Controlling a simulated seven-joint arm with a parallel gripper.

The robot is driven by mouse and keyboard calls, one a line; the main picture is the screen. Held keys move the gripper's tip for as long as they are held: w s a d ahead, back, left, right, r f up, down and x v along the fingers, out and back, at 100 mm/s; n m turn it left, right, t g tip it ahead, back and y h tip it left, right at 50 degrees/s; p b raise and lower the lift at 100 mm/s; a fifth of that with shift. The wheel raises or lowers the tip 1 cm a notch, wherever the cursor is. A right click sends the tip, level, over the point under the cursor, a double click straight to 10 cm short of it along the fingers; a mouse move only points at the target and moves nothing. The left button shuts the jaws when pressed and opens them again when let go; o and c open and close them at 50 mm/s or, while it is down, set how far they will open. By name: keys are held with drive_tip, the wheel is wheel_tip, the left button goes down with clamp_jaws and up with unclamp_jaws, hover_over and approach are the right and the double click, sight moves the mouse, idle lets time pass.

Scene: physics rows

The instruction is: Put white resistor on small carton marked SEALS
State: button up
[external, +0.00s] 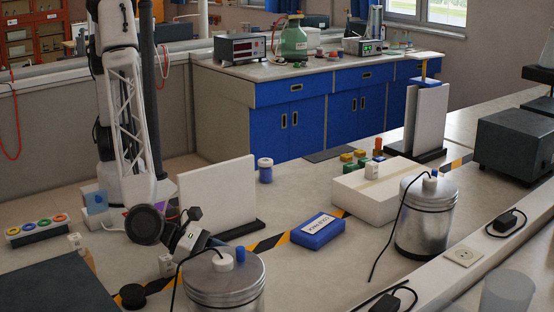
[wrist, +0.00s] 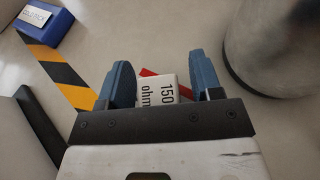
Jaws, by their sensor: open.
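The white resistor (wrist: 160,90), a white block printed "150 ohm", lies between the fingers of my gripper (wrist: 163,75) in the wrist view. The fingers are open on either side of it, with visible gaps. Its near end is hidden by the gripper body. In the external view my gripper (external: 196,240) is low over the table, behind the front metal can; I cannot make out the resistor there.
A red strip (wrist: 149,72) shows beside the resistor. A metal can (external: 225,285) with a cable stands close to my gripper. A white upright panel (external: 217,192) is behind it. A blue cold pack (external: 318,230) lies by the striped tape. A second can (external: 427,215) stands right.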

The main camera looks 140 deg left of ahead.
drive_tip(key=v, duration=1.2)
idle(0.7)
drive_tip(key=s+a+r+n+g+h, duration=0.1)
drive_tip(key=s+a+r+n+g, duration=0.2)
drive_tip(key=s+a+r+n, duration=0.5)
drive_tip(key=s+a+r+n+g, duration=0.2)
drive_tip(key=s+a+r+n, duration=0.35)
drive_tip(key=s+r, duration=0.4)
drive_tip(key=s+a+r+n+g+h, duration=0.1)
drive_tip(key=s+a+r+n+h, duration=0.1)
drive_tip(key=s+r+n, duration=0.3)
drive_tip(key=s+a+r+h, duration=0.1)
drive_tip(key=s+r, duration=0.1)
drive_tip(key=s, duration=0.5)
drive_tip(key=s+d+r+n+t+h, duration=0.1)
drive_tip(key=s+r+n+h, duration=0.2)
drive_tip(key=s, duration=0.6)
drive_tip(key=s+r+n+t+h, duration=0.1)
drive_tip(key=s+r+n+h, duration=0.1)
drive_tip(key=s+n, duration=0.55)
wheel_tip(320, 180, down, 10)
drive_tip(key=m+g, duration=0.2)
drive_tip(key=shift+s+d+r+g+h, duration=0.2)
drive_tip(key=shift+d+g+h, duration=0.1)
drive_tip(key=shift+d+g, duration=0.1)
